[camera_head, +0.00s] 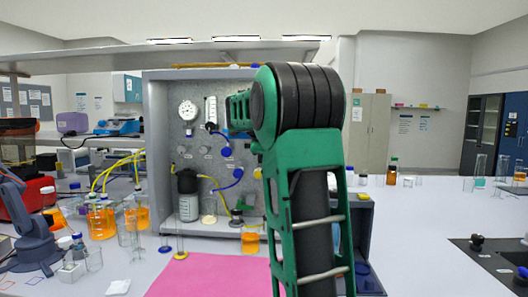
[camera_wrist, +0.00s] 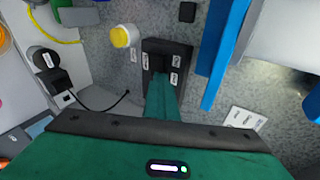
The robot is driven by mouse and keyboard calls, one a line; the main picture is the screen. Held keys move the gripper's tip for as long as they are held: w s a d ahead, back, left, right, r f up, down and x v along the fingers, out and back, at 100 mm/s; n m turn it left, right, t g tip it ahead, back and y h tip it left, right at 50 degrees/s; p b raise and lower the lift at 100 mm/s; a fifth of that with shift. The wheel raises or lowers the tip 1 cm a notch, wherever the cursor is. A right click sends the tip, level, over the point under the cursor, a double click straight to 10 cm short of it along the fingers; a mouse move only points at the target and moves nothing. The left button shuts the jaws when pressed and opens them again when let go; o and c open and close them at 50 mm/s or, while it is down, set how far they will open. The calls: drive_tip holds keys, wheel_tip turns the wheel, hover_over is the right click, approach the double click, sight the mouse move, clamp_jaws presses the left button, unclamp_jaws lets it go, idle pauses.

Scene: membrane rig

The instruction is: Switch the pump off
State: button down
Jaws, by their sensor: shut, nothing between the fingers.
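In the wrist view a black switch housing (camera_wrist: 181,48) with small white labels is mounted on the grey speckled panel. My gripper (camera_wrist: 162,80) is shut and empty, its narrow green end reaching to the lower part of this housing. It covers part of the housing's face, so the switch position is hidden, and I cannot tell whether the tips touch it. A black cable runs from a dark fitting (camera_wrist: 50,80), left of the housing, to the panel. I cannot tell which part is the pump. In the head view my arm hides the switch housing.
A yellow button (camera_wrist: 121,36) on a white base sits just left of the housing. Blue bars (camera_wrist: 225,55) stand close on its right. In the head view the rig panel (camera_head: 155,130) carries gauges and tubing. Glassware and a pink mat (camera_head: 215,277) occupy the bench before it.

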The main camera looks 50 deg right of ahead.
drive_tip(key=shift+d+r, duration=0.15)
drive_tip(key=shift+d, duration=0.25)
drive_tip(key=shift+s+a, duration=0.1)
drive_tip(key=s+a+r, duration=0.4)
drive_tip(key=s+a, duration=0.5)
drive_tip(key=shift+r, duration=0.3)
